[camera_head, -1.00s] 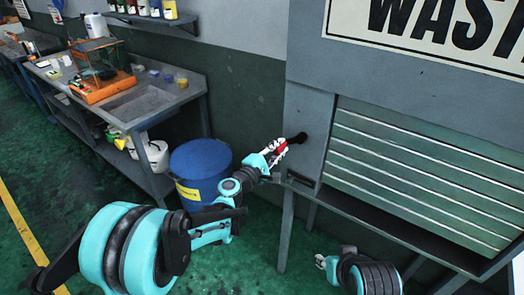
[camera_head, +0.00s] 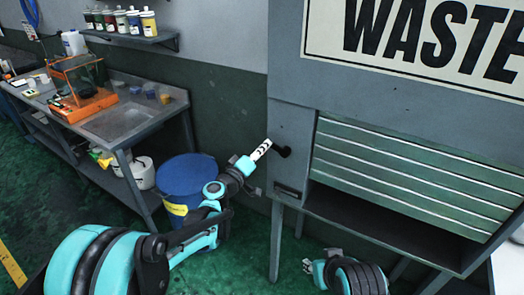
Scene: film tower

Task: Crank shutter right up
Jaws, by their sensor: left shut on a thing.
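The green slatted shutter (camera_head: 405,172) covers the upper part of the opening in the grey waste cabinet (camera_head: 290,118). A dark gap (camera_head: 370,216) shows below its bottom edge. The black crank hub (camera_head: 284,152) sticks out of the cabinet's left post. My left gripper (camera_head: 262,150) is at the crank, just left of the hub, with its white fingers shut on the crank handle. The fingers hide the handle. My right gripper (camera_head: 307,266) is low in front of the cabinet, away from the crank. It is too small to tell whether it is open.
A blue drum (camera_head: 183,181) stands behind my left arm. A workbench (camera_head: 120,122) with an orange-framed box (camera_head: 83,90) is at the left, below a shelf of bottles (camera_head: 135,35). Green floor (camera_head: 255,240) is clear between the drum and the cabinet.

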